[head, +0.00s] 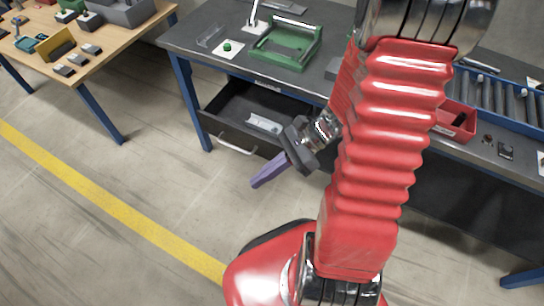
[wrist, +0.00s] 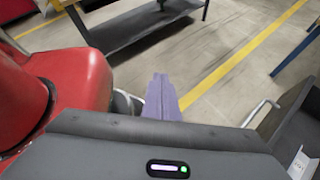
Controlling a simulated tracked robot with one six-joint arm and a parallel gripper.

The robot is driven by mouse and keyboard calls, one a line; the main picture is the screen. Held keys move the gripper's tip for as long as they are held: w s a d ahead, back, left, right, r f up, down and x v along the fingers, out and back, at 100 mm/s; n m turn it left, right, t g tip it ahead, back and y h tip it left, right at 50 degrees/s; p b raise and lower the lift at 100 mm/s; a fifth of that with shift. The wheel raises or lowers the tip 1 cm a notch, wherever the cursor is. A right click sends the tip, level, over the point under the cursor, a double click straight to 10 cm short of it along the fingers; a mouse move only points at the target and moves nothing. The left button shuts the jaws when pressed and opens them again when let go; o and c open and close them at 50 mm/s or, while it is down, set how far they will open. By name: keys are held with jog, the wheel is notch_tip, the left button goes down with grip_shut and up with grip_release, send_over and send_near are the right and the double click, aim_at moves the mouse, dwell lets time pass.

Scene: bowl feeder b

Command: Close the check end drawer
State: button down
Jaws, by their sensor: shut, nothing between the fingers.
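The check end drawer (head: 222,123) is a dark drawer under the left part of the dark-topped bench, pulled out, with a light grey part (head: 264,123) lying inside. Its pale bar handle (head: 237,146) is on the front face. In the wrist view the drawer (wrist: 291,122) is at the right edge, with its handle (wrist: 256,112) beside it. My gripper (head: 256,185) has purple fingers, shut and empty. It is in front and to the right of the handle, apart from it in the picture. In the wrist view the fingers (wrist: 161,84) point over the floor, left of the handle.
On the bench (head: 200,42) above are a green fixture (head: 287,44) and a white card with a green knob (head: 228,47). A red bin (head: 456,122) and a blue roller track (head: 500,97) are at right. A wooden table (head: 100,45) stands left. The floor before the drawer is clear.

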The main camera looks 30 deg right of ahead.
jog(key=d+f+m+t+h, duration=0.1)
jog(key=d+f+m+t, duration=0.2)
jog(key=m, duration=0.6)
jog(key=w+d+f+m+t+h, duration=0.1)
jog(key=d+f+m+t+h, duration=0.1)
jog(key=f+m+t, duration=0.6)
jog(key=d+f+m+t+h, duration=0.2)
jog(key=d+f+m+t, duration=0.3)
jog(key=m, duration=0.7)
notch_tip(320, 180, down, 2)
jog(key=shift+w, duration=0.35)
jog(key=shift+w, duration=0.2)
jog(key=w, duration=1.1)
jog(key=shift+w+a, duration=0.15)
